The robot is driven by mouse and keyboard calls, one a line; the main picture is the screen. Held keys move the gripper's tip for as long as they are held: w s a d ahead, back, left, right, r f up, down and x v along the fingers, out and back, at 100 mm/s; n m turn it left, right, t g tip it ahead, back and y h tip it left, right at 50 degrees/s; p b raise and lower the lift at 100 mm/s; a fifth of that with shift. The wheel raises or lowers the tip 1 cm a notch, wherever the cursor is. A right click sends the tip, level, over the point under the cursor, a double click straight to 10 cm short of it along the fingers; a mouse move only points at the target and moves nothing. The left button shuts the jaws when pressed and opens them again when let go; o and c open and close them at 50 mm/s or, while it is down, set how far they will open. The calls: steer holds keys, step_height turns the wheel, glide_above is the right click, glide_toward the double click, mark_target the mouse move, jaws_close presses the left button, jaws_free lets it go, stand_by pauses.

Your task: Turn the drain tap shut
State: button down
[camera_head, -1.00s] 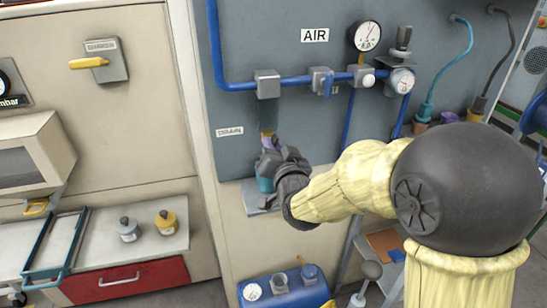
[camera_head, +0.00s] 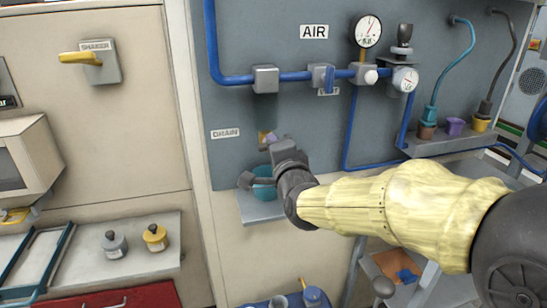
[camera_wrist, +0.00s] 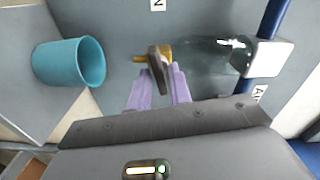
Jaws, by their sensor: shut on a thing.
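The drain tap is a small brass fitting with a dark flat lever (camera_wrist: 157,72), under the clear bowl (camera_wrist: 205,56) of the air line's filter. In the head view its brass part (camera_head: 262,137) shows just right of the DRAIN label (camera_head: 225,133). My gripper (camera_wrist: 159,86) has its two purple fingers on either side of the lever's end, shut on it. In the head view my gripper (camera_head: 272,143) covers most of the lever. A teal cup (camera_wrist: 62,63) stands below the tap; it also shows in the head view (camera_head: 262,191), partly behind my gripper.
The cup stands on a small grey shelf (camera_head: 262,212). Blue air pipes (camera_head: 296,81) with gauges (camera_head: 367,31) run above on the grey panel.

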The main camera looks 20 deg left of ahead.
steer(key=shift+f+m+b, duration=0.15)
steer(key=shift+m+b, duration=0.45)
steer(key=shift+m, duration=0.5)
steer(key=c, duration=1.5)
jaws_free()
steer(key=shift+d, duration=0.1)
